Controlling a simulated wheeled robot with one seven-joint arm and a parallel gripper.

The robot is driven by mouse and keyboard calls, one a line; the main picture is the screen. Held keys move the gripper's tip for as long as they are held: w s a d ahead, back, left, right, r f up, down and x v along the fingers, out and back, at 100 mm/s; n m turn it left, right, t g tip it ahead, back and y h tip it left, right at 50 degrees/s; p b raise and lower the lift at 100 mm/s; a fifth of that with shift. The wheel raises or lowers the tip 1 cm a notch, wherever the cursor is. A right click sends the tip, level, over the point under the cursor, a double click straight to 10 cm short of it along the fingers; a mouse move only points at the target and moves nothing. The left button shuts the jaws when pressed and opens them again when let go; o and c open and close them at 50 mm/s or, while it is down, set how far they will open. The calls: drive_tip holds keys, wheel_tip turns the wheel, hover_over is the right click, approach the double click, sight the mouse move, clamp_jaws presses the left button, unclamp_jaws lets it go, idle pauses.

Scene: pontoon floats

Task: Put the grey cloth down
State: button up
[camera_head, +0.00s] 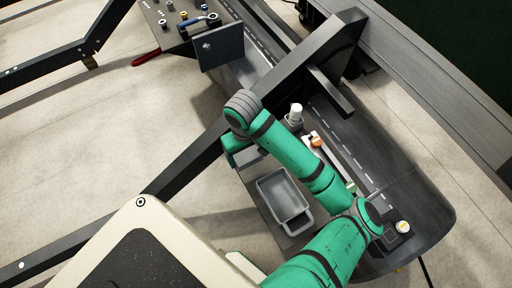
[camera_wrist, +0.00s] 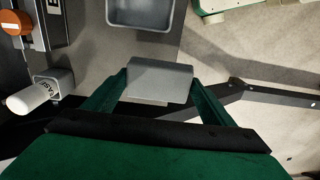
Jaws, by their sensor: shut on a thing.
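My gripper (camera_wrist: 158,84) is shut on the grey cloth (camera_wrist: 160,80), which looks like a flat, folded grey block between the two green fingers in the wrist view. The cloth is held up in the air, and the pale floor and a dark beam show around it. What lies directly beneath the cloth is hidden.
An empty-looking grey tray (camera_head: 283,194) lies on the deck beside my arm; it also shows in the wrist view (camera_wrist: 140,14). A white bottle (camera_head: 296,111) stands in a holder nearby. A dark slanting beam (camera_head: 310,60) crosses the deck. A tool board (camera_head: 178,20) is at the top.

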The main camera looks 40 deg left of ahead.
drive_tip(key=w+f, duration=0.2)
drive_tip(key=w+a+f, duration=0.1)
drive_tip(key=w+f, duration=0.2)
drive_tip(key=w, duration=0.1)
drive_tip(key=shift+w+a+f, duration=0.2)
drive_tip(key=shift+a+f, duration=0.2)
drive_tip(key=shift+w+a+f, duration=0.15)
drive_tip(key=shift+f, duration=0.15)
drive_tip(key=shift+w+a+f, duration=0.1)
drive_tip(key=shift+w+f, duration=0.1)
drive_tip(key=shift+f, duration=0.7)
drive_tip(key=shift+w+f, duration=0.2)
drive_tip(key=shift+f, duration=0.65)
drive_tip(key=shift+f, duration=0.25)
drive_tip(key=o, duration=1.4)
drive_tip(key=shift+f, duration=0.1)
wheel_tip(320, 180, up, 11)
drive_tip(key=shift+s+r, duration=0.1)
